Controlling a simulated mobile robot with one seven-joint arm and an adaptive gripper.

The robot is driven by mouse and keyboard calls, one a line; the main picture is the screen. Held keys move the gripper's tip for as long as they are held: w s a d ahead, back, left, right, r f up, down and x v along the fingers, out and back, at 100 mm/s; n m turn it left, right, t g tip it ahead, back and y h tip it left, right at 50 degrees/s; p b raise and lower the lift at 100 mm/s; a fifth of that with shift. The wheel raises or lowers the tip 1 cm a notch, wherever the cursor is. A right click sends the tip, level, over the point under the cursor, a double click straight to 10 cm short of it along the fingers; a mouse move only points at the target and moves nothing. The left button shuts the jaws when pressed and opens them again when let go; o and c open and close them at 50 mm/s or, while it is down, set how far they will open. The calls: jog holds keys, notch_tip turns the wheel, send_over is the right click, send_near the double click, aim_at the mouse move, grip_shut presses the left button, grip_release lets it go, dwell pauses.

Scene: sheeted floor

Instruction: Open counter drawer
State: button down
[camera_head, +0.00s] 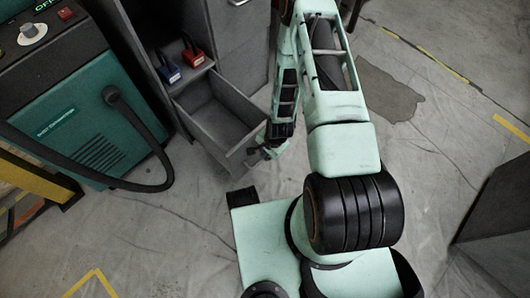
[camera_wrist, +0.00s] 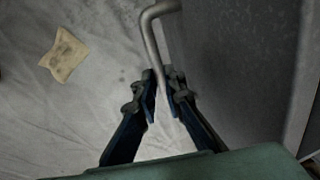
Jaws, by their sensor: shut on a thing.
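The grey counter drawer (camera_head: 218,118) stands pulled out from the cabinet in the head view, and its inside looks empty. In the wrist view the drawer front (camera_wrist: 235,70) fills the right side, with a bent metal bar handle (camera_wrist: 150,30) on it. My gripper (camera_wrist: 161,88) has its two fingers on either side of the handle's lower end, shut on it. In the head view my gripper (camera_head: 268,147) is at the drawer's front right corner, and the arm hides part of that area.
A red item (camera_head: 193,55) and a blue item (camera_head: 168,70) sit on a shelf above the drawer. A green machine (camera_head: 85,125) with a black hose stands at left. A dark box (camera_head: 497,225) is at right. Sheeted floor in front of the drawer is clear.

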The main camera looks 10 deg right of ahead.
jog(key=shift+s+d, duration=0.35)
jog(key=shift+s, duration=0.15)
jog(key=c, duration=2)
grip_release()
jog(key=r, duration=0.4)
jog(key=s+d+r, duration=0.1)
jog(key=r, duration=0.3)
jog(key=s+r, duration=0.1)
jog(key=r, duration=0.2)
jog(key=shift+d+r, duration=0.15)
jog(key=shift+r, duration=0.25)
